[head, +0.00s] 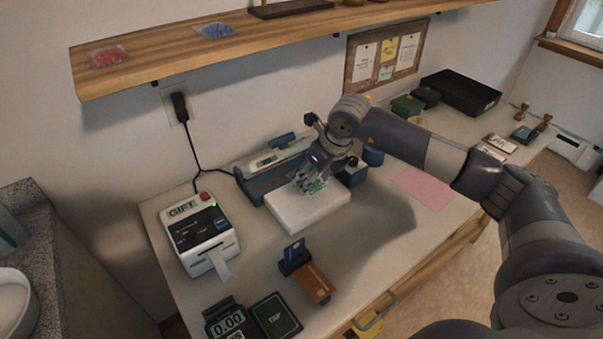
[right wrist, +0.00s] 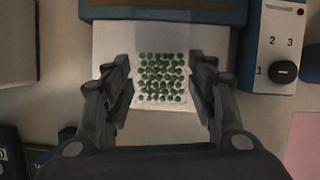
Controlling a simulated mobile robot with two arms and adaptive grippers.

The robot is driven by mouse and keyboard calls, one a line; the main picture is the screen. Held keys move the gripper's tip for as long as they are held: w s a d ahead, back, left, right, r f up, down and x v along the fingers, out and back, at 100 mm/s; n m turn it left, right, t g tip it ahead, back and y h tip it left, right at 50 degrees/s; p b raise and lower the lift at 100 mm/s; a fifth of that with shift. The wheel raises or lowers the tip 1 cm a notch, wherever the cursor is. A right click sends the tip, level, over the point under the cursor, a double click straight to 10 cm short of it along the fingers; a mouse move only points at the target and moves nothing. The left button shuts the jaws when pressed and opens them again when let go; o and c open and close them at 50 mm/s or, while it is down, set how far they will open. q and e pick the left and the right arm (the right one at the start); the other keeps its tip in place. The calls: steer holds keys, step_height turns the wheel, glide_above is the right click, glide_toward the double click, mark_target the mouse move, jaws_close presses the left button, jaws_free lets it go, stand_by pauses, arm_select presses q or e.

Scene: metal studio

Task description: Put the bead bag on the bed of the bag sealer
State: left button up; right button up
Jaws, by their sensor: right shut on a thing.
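The bead bag (right wrist: 162,80), a small clear bag of green beads, is between the fingers of my right gripper (right wrist: 162,64). The right gripper (head: 314,182) is shut on it. In the head view a bit of the green bag (head: 318,187) shows under the fingers. The bag sealer (head: 252,187) is blue with a pale top bar and has a white bed (head: 308,214) in front. The bag is over the bed, near the blue body; I cannot tell whether it touches the bed. The sealer's numbered dial (right wrist: 284,72) shows in the wrist view. My left gripper is not in view.
A label printer (head: 202,235) stands left of the sealer. A card holder (head: 306,275), a scale display (head: 226,320) and a black TAP pad (head: 275,315) are in front. A pink sheet (head: 424,187) lies right. A wooden shelf (head: 165,62) holds red and blue bead bags.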

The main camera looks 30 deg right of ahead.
steer(key=w, duration=0.2)
steer(key=w+a, duration=0.1)
steer(key=w, duration=0.1)
steer(key=shift+p, duration=0.3)
steer(key=shift+f, duration=0.25)
step_height(320, 180, down, 2)
steer(key=shift+f+p, duration=0.25)
steer(key=shift+p, duration=0.3)
steer(key=shift+w+f, duration=0.1)
steer(key=shift+f, duration=0.2)
steer(key=o, duration=0.9)
steer(key=shift+o, duration=0.2)
